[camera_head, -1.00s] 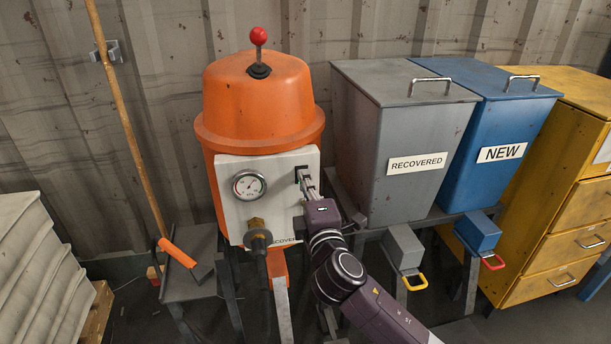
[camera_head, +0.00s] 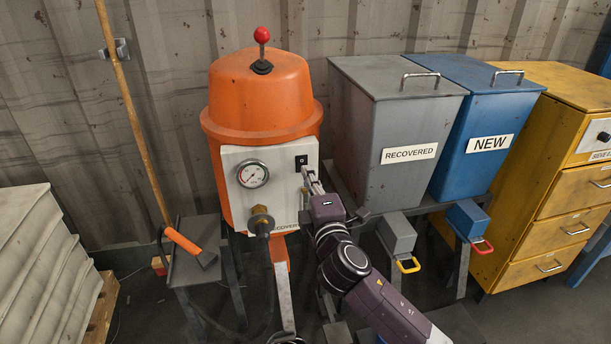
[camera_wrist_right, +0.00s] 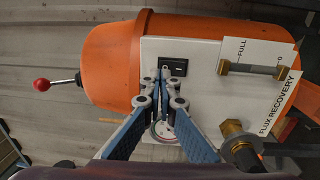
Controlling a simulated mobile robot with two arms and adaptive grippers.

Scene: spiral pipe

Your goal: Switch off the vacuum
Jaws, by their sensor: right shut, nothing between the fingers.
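The vacuum (camera_head: 262,95) is an orange domed machine with a white front panel. A small black rocker switch (camera_head: 301,161) sits at the panel's upper right in the head view. It also shows in the wrist view as a black rectangle (camera_wrist_right: 178,67). My right gripper (camera_head: 307,177) is shut and empty, its fingertips just below the switch in the head view. In the wrist view its closed fingertips (camera_wrist_right: 164,74) overlap the switch's edge; whether they touch it I cannot tell. My left gripper is out of view.
A round gauge (camera_head: 252,174) and a brass fitting with a hose (camera_head: 261,220) are left of my gripper. A red-knobbed lever (camera_head: 262,36) tops the vacuum. A grey RECOVERED bin (camera_head: 350,110) and a blue NEW bin (camera_head: 475,115) stand to the right.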

